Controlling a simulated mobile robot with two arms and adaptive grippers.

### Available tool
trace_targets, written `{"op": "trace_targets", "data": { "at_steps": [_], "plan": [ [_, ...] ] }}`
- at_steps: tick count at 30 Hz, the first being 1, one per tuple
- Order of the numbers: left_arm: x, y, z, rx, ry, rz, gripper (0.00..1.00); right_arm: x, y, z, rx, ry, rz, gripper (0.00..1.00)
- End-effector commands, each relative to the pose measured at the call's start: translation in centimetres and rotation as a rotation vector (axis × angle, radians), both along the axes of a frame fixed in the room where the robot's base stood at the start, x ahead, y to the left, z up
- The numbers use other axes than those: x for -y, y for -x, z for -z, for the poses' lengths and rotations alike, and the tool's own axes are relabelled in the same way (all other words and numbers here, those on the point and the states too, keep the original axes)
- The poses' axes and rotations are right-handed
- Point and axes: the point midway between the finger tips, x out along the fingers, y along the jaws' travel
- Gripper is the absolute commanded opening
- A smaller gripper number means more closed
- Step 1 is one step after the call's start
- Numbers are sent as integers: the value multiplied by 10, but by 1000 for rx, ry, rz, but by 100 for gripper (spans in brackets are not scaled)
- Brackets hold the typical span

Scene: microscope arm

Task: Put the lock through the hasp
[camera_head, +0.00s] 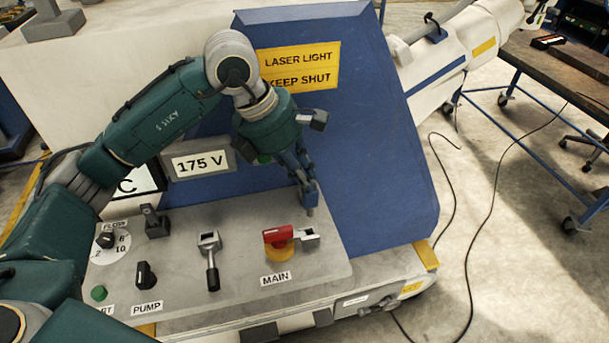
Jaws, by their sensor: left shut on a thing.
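My left gripper (303,180) reaches down from the upper left over the right part of the grey control panel. It is shut on a small dark blue lock (311,197). A short grey part of the lock points down, probably its shackle. The lock is above and just right of the red MAIN handle (277,234), which sits on a yellow base. A grey slotted tab, which looks like the hasp (308,238), sticks out to the right of the handle. The lock appears apart from the tab, though the height between them is hard to tell. My right gripper is not in view.
The grey panel (245,267) also carries a grey lever (211,262), a black PUMP knob (145,274), a dark bracket (155,221) and a green button (99,293). A blue sloped cover (375,150) rises right behind the gripper. The panel's front right is clear.

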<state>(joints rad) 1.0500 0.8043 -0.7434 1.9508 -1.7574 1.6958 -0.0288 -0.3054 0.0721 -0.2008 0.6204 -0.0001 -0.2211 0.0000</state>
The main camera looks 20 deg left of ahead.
Motion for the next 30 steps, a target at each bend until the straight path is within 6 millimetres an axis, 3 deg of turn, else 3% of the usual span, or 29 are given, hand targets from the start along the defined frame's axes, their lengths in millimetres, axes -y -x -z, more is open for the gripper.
{"op": "trace_targets", "data": {
  "at_steps": [4, 15, 30],
  "plan": [
    [0, 0, 18, 1, 1, 0, 0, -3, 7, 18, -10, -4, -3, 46],
    [0, 0, 49, 1, 1, 0, 0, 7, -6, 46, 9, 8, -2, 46],
    [0, 0, 51, 1, 1, 1, 0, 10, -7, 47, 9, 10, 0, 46]
  ]
}}
